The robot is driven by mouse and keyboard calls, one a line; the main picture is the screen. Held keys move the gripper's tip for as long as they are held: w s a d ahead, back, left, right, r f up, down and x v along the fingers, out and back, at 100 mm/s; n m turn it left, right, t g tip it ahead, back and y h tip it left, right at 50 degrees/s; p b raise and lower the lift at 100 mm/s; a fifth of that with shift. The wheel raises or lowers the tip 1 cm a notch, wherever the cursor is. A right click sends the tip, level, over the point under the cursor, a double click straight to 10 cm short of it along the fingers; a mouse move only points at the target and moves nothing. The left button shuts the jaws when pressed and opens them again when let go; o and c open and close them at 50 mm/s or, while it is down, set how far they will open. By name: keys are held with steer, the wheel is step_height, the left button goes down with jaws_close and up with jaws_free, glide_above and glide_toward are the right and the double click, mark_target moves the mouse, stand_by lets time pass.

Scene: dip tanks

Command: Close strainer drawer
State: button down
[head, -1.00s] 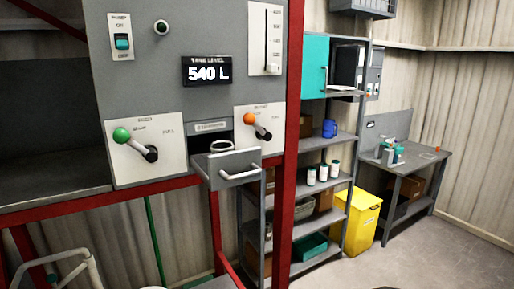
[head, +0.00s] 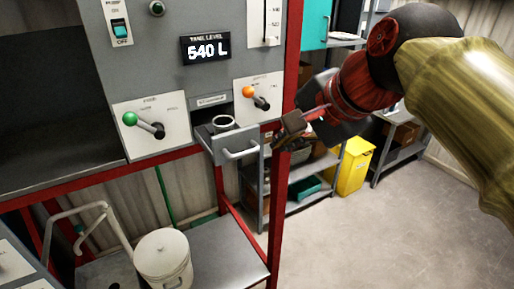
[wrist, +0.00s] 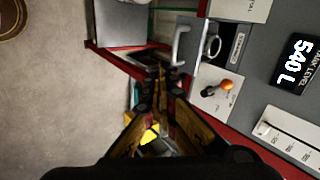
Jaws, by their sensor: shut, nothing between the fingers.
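The strainer drawer (head: 229,143) stands pulled out of the grey panel, between the green-knob and orange-knob levers. Its light bar handle (head: 241,154) is on its front, and a round strainer (head: 222,123) sits inside. In the wrist view the drawer handle (wrist: 179,46) and strainer (wrist: 212,46) show at the upper middle. My gripper (head: 283,138) is shut and empty, to the right of the drawer front and apart from it in the head view. In the wrist view my fingertips (wrist: 163,75) are together, just below the handle; the gap in depth is hard to tell.
A red frame post (head: 278,207) stands beside my gripper. A white lidded bucket (head: 163,264) is below left. Open floor (head: 350,240) lies at right.

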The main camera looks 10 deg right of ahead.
mark_target(227, 123)
steer(key=w+a+f+m+p, duration=0.1)
steer(key=w+a+f+p, duration=0.1)
steer(key=w+f, duration=0.6)
steer(key=shift+w+a+f+p, duration=0.3)
steer(key=shift+w+a+f, duration=0.05)
steer(key=shift+w+a, duration=0.4)
steer(key=shift+w, duration=0.15)
steer(key=w+a+p, duration=0.1)
steer(key=w, duration=0.4)
steer(key=w+a+p, duration=0.1)
steer(key=w+a, duration=0.1)
steer(key=w, duration=0.3)
steer(key=w+a+p, duration=0.1)
steer(key=w+a, duration=0.1)
steer(key=w, duration=0.4)
steer(key=shift+a+f, duration=0.15)
